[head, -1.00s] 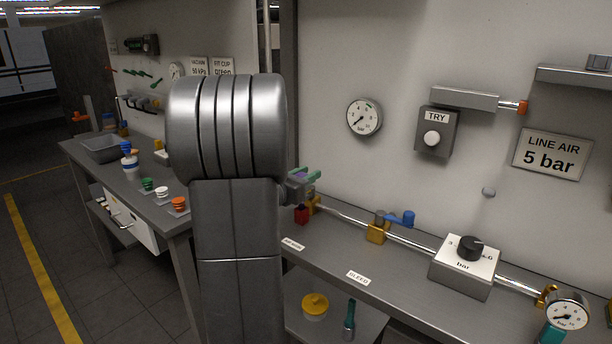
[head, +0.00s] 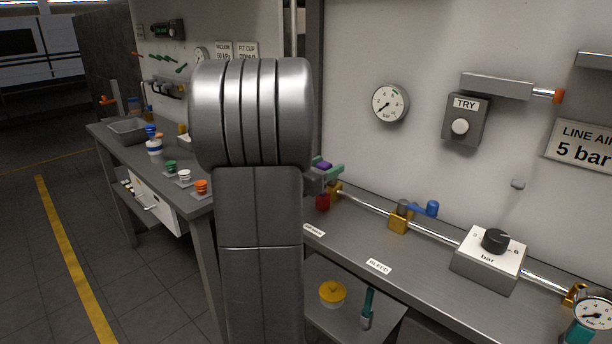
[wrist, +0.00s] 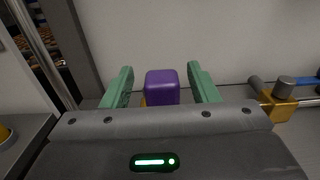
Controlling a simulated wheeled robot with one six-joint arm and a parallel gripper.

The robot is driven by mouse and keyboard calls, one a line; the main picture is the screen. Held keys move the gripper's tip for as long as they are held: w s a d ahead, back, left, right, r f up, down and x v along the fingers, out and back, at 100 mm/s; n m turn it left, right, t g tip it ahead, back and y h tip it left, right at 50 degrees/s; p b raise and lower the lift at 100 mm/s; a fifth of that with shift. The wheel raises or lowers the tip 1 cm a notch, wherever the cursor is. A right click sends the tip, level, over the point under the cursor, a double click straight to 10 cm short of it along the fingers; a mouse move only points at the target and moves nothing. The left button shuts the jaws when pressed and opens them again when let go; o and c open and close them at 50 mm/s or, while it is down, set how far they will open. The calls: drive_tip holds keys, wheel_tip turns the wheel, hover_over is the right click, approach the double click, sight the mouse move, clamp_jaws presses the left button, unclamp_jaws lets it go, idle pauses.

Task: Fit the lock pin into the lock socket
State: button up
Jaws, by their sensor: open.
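My gripper (head: 325,170) is at the wall end of the bench, partly hidden behind my arm in the head view. In the wrist view its two green fingers (wrist: 160,88) stand apart, one on each side of a purple block (wrist: 162,86), with a gap on both sides. I cannot tell whether the purple block is the lock pin's head. No lock socket can be made out for sure.
A blue-handled valve (head: 427,208) sits on the pipe to the right, then a regulator box (head: 488,258) and a gauge (head: 595,314). A yellow knob (head: 332,293) and a teal-handled tool (head: 367,307) are on the lower shelf. The bench front by the BLEED label is clear.

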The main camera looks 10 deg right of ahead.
drive_tip(key=v, duration=1.2)
drive_tip(key=shift+s+b, duration=0.2)
drive_tip(key=shift+b, duration=0.1)
drive_tip(key=shift+r, duration=0.15)
drive_tip(key=p+x, duration=0.1)
drive_tip(key=x, duration=1.3)
drive_tip(key=shift+a, duration=0.1)
drive_tip(key=shift+r, duration=0.15)
drive_tip(key=shift+a, duration=0.15)
